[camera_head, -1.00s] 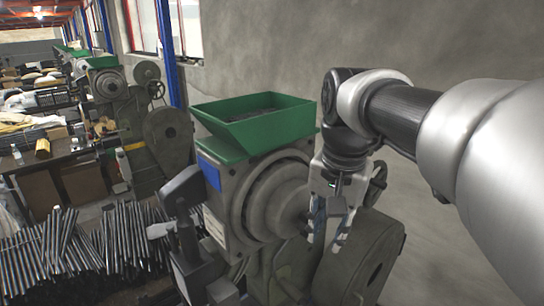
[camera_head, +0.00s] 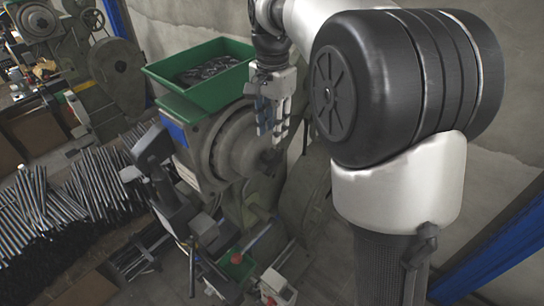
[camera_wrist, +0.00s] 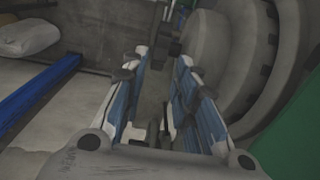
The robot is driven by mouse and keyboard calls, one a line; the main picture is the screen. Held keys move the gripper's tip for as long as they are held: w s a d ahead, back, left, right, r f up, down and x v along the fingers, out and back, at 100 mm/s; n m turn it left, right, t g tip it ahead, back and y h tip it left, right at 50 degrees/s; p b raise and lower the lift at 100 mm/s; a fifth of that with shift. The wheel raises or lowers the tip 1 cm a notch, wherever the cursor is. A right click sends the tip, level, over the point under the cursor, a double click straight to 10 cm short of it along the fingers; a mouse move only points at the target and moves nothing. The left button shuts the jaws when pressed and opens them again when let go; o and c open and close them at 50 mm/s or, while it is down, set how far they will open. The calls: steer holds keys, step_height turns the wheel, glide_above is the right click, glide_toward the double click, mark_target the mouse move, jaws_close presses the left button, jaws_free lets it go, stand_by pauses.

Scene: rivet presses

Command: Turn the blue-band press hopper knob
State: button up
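The blue-band press has a blue band (camera_head: 173,131) on its side, a green hopper (camera_head: 205,76) on top with dark small parts in it, and a large round grey housing (camera_head: 228,145). In the head view my gripper (camera_head: 272,128) points down in front of the round housing, just right of the hopper. In the wrist view its two blue-padded fingers (camera_wrist: 166,88) are spread apart, with nothing clearly held between them. The round housing (camera_wrist: 235,60) is right of the fingers there, with green at the right edge. I cannot clearly make out the hopper knob.
A second press (camera_head: 110,75) stands at the back left. Bundles of metal rods (camera_head: 45,215) lie at the left. A red button (camera_head: 236,258) is at the press's front. A blue post (camera_head: 500,250) is at the lower right, and a grey wall is behind.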

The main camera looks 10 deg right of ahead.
mark_target(272, 152)
step_height(272, 152, down, 11)
steer(key=shift+r, duration=0.15)
steer(key=shift+c, duration=0.6)
jaws_close()
